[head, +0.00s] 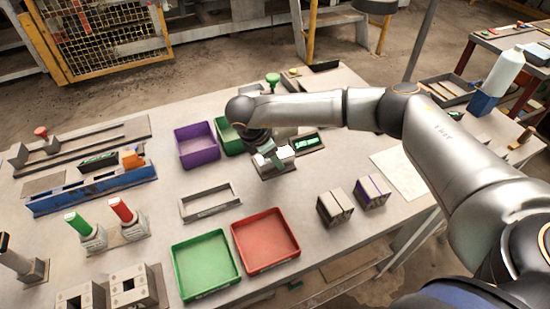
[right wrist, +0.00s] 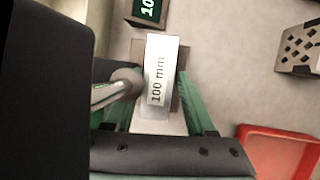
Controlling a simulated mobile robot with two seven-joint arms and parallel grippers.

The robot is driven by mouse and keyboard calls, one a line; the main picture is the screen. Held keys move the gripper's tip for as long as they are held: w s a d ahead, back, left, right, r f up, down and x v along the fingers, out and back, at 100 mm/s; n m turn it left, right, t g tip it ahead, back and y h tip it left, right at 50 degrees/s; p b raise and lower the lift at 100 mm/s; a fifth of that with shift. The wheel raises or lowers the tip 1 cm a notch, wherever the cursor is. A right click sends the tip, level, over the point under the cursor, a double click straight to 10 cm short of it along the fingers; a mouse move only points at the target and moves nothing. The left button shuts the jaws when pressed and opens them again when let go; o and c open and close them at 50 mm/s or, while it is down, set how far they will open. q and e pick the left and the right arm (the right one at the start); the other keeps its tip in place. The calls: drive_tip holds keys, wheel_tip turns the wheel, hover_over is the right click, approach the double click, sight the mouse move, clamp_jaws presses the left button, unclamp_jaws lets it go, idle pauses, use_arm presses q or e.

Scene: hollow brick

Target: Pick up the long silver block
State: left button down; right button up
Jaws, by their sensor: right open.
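The long silver block (right wrist: 162,75), marked "100 mm", lies lengthwise under my right gripper in the right wrist view. In the head view it shows as a pale block (head: 278,158) on a grey stand, partly hidden by the gripper. My right gripper (head: 263,152) is over it and open, with its green fingers on either side of the block in the right wrist view (right wrist: 152,108). I cannot tell whether the fingers touch it. My left gripper is not in view.
A green display (head: 307,142) sits just right of the block. A purple bin (head: 197,146) is to the left; a red tray (head: 265,240) and a green tray (head: 205,266) are in front. Grey block pairs (head: 335,207) stand at right. A grey open frame (head: 210,202) lies left of centre.

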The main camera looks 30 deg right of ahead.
drive_tip(key=shift+f+b, duration=0.25)
drive_tip(key=shift+b, duration=0.1)
idle(0.5)
drive_tip(key=shift+c, duration=0.2)
clamp_jaws()
drive_tip(key=shift+r, duration=0.1)
idle(1.2)
